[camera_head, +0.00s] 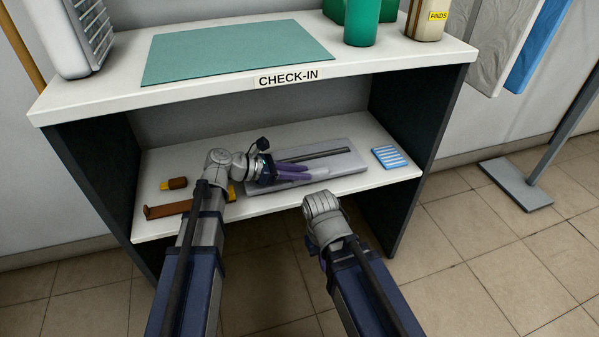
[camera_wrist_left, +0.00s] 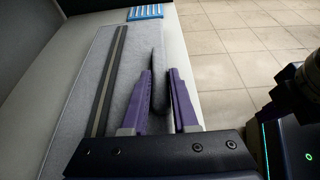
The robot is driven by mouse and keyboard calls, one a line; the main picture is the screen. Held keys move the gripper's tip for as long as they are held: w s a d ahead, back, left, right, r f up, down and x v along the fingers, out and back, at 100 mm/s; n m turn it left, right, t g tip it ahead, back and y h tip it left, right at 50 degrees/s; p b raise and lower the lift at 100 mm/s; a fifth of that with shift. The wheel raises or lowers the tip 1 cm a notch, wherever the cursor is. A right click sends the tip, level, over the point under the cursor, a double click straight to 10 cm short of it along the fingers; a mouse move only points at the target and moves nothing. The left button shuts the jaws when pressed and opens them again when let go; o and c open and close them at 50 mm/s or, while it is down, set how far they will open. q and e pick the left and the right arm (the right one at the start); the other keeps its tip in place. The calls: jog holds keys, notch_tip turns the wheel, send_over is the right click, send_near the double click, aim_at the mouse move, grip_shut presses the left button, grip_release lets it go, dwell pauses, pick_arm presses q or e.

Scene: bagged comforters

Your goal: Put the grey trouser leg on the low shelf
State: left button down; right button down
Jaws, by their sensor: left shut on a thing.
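The grey trouser leg (camera_head: 337,157) lies flat on the low shelf (camera_head: 258,204), long side running left to right, with a dark stripe along it. It also shows in the left wrist view (camera_wrist_left: 130,62). My left gripper (camera_head: 292,173) reaches in over the shelf from the left. Its purple fingers (camera_wrist_left: 160,82) stand on either side of a raised dark fold at the leg's near edge and are shut on it.
A blue-and-white striped item (camera_head: 390,157) lies right of the leg. A brown strap (camera_head: 168,209) and a small brown object (camera_head: 173,184) lie at the shelf's left. The CHECK-IN counter top (camera_head: 400,57) overhangs the shelf, with dark side walls.

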pick_arm(q)
jog(key=shift+f+b, duration=0.45)
jog(key=shift+f, duration=0.1)
grip_release()
dwell(0.7)
jog(key=shift+r, duration=0.15)
jog(key=shift+s+a+r+p, duration=0.25)
jog(key=shift+a+r+p, duration=0.35)
jog(key=shift+a+p, duration=0.1)
jog(key=shift+s+a+r+p, duration=0.2)
jog(key=shift+a+r+p, duration=0.45)
jog(key=shift+a, duration=0.1)
jog(key=shift+s+a+r+p, duration=0.25)
jog(key=shift+a+r+p, duration=0.35)
jog(key=shift+a+p, duration=0.1)
jog(key=shift+a, duration=0.1)
jog(key=p+v, duration=0.2)
jog(key=v, duration=0.5)
jog(key=shift+r+p, duration=0.15)
jog(key=shift+p, duration=0.2)
jog(key=shift+s+a, duration=0.15)
jog(key=shift+a, duration=0.15)
